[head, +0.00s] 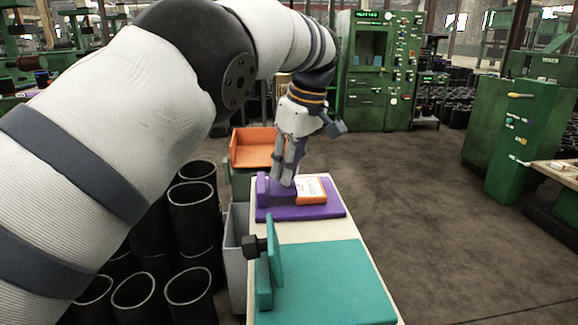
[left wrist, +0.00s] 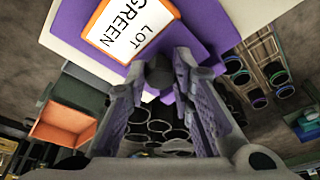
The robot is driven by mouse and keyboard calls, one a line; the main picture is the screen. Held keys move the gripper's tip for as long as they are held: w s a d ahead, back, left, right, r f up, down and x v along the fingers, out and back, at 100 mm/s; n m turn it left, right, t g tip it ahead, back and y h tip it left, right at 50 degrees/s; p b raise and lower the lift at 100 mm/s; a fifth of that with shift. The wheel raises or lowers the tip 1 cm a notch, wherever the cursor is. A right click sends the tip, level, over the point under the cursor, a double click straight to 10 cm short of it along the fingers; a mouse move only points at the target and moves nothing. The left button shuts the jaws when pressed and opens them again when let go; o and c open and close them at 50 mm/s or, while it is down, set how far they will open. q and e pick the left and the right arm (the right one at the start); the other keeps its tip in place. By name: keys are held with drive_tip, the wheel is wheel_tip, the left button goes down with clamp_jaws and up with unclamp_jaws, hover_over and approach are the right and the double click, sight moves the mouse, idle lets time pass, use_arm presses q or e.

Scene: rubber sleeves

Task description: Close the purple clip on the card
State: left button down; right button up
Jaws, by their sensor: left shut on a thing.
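The purple clip (head: 318,211) lies on the far part of a pale bench, with its raised part at its left end. The card (head: 311,190), white with an orange border, lies on the purple base. The left wrist view shows the card (left wrist: 126,29) reading "GREEN LOT". My left gripper (head: 283,180) points down at the clip's left part, left of the card. In the left wrist view its fingers are shut on a dark knob (left wrist: 159,73) beside the purple clip (left wrist: 203,30). The fingers partly hide the clip, so I cannot tell how its jaw meets the card. My right gripper is not in view.
A teal clip (head: 330,285) with an upright plate and dark knob stands on the near part of the bench (head: 310,232). An orange bin (head: 256,150) is behind left. Black rubber sleeves (head: 192,210) stand on the left. Floor to the right is clear.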

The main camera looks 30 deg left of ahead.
sight(296, 187)
use_arm(q)
drive_tip(key=c, duration=1.4)
unclamp_jaws()
drive_tip(key=shift+f, duration=0.2)
drive_tip(key=shift+o, duration=0.2)
drive_tip(key=shift+r, duration=0.1)
drive_tip(key=v, duration=0.6)
drive_tip(key=shift+r, duration=0.1)
drive_tip(key=shift+d+r, duration=0.1)
drive_tip(key=shift+r, duration=0.5)
